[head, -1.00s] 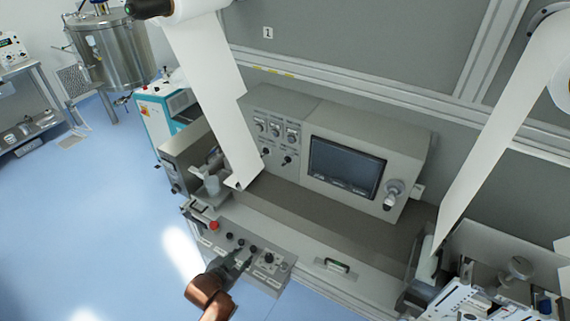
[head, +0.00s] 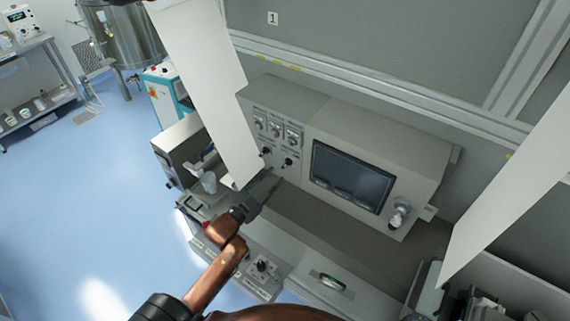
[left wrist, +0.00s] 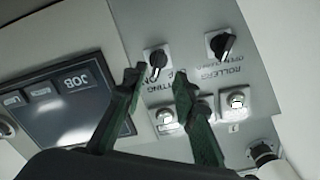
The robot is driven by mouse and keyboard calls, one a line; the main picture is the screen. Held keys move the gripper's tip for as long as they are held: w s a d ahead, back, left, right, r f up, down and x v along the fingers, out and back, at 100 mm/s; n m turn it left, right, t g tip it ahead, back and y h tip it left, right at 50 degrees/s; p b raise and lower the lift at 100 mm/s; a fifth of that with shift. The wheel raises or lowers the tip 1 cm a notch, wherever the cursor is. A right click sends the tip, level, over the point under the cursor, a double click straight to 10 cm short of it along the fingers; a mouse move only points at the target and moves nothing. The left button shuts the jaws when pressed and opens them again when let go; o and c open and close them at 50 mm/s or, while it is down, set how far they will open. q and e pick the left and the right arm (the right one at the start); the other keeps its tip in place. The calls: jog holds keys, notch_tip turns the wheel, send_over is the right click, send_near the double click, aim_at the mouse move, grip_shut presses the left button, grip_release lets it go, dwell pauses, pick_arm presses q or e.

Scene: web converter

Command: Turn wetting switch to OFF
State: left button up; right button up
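The wetting switch (left wrist: 156,60) is a black rotary knob on the grey panel. Its label, upside down in the left wrist view, is partly covered by my fingers. In the head view the wetting switch (head: 288,163) is the knob nearer the screen. My left gripper (head: 268,184) is in front of and below it. In the left wrist view the left gripper (left wrist: 158,77) is open, its dark green fingers apart with the knob near the gap between their tips. I cannot tell whether they touch it, nor the knob's setting. My right gripper is not in view.
A similar black rollers knob (left wrist: 221,44) sits beside the wetting switch. Several silver gauges or regulators (head: 275,129) are above the knobs. The screen (head: 350,176) is to their right. A white web (head: 215,90) hangs close to the left of the panel.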

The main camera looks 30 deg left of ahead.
aim_at(284, 167)
pick_arm(q)
jog(key=w, duration=0.5)
jog(key=shift+w+d+p, duration=0.2)
jog(key=shift+d+p, duration=0.15)
jog(key=shift+d, duration=0.05)
jog(key=shift+w, duration=0.4)
jog(key=c, duration=0.6)
grip_shut()
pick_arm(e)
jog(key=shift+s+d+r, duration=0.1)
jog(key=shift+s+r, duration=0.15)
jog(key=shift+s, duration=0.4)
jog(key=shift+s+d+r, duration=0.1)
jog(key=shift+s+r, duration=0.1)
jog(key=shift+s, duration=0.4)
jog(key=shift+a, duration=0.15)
